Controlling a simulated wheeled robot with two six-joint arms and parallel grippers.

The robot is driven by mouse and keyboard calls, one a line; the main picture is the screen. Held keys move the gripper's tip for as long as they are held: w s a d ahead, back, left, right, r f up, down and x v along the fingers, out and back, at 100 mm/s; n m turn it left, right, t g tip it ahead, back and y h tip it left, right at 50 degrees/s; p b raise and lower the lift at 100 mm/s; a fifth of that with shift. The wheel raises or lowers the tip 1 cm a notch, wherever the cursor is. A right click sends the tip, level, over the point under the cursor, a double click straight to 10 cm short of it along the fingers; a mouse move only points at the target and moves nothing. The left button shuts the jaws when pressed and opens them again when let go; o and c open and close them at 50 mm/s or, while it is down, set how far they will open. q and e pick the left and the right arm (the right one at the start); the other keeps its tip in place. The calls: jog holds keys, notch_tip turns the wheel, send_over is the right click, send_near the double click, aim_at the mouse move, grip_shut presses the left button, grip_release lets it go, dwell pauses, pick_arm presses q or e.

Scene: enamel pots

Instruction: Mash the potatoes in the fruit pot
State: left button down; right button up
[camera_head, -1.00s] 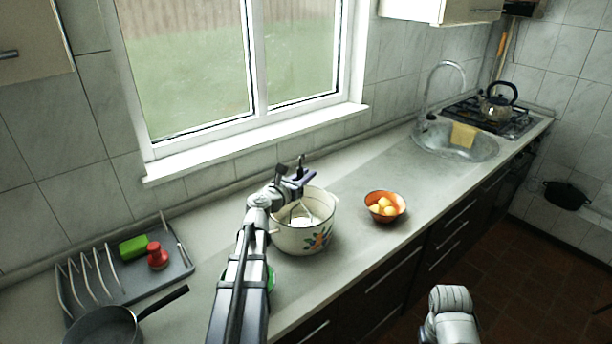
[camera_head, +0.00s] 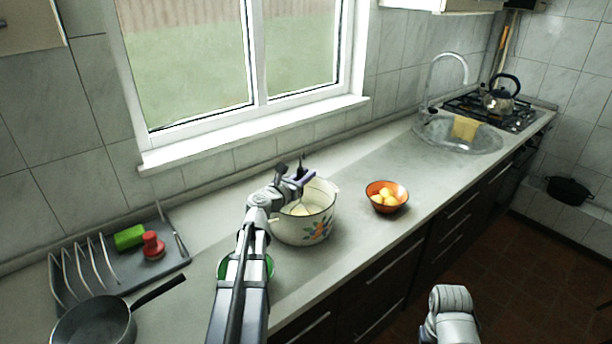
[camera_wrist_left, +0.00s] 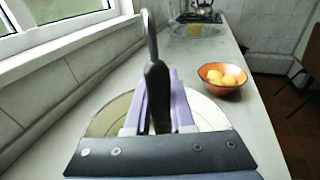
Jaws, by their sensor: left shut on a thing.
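The fruit pot (camera_head: 318,231), white enamel with a painted fruit pattern, stands on the counter near the middle of the head view. My left gripper (camera_head: 300,180), with purple fingers, is over the pot's opening. It is shut on the masher, whose dark handle (camera_wrist_left: 157,92) and curved metal rod (camera_wrist_left: 148,35) show in the left wrist view. The masher's lower end is down inside the pot, mostly hidden. Something pale (camera_head: 300,209) shows inside the pot; I cannot make out separate potatoes. My right gripper is out of view.
An orange bowl (camera_head: 374,201) with yellow round pieces (camera_head: 384,197) stands right of the pot. A green-rimmed bowl (camera_head: 268,268) is partly behind my left arm. A dish rack (camera_head: 160,258), a pan (camera_head: 95,322) and a red-topped item (camera_head: 153,246) are at left. Counter toward the sink (camera_head: 460,138) is clear.

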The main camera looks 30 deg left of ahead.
aim_at(301, 165)
pick_arm(q)
jog(key=shift+f+b, duration=0.5)
dwell(0.3)
jog(key=shift+r, duration=0.15)
notch_tip(301, 165, up, 5)
jog(key=p, duration=0.5)
jog(key=shift+r+p, duration=0.15)
jog(key=shift+p, duration=0.15)
jog(key=shift+w+d, duration=0.1)
jog(key=shift+w, duration=0.05)
jog(key=shift+w+d, duration=0.35)
jog(key=shift+w, duration=0.4)
jog(key=shift+w+d, duration=0.35)
jog(key=shift+w, duration=0.35)
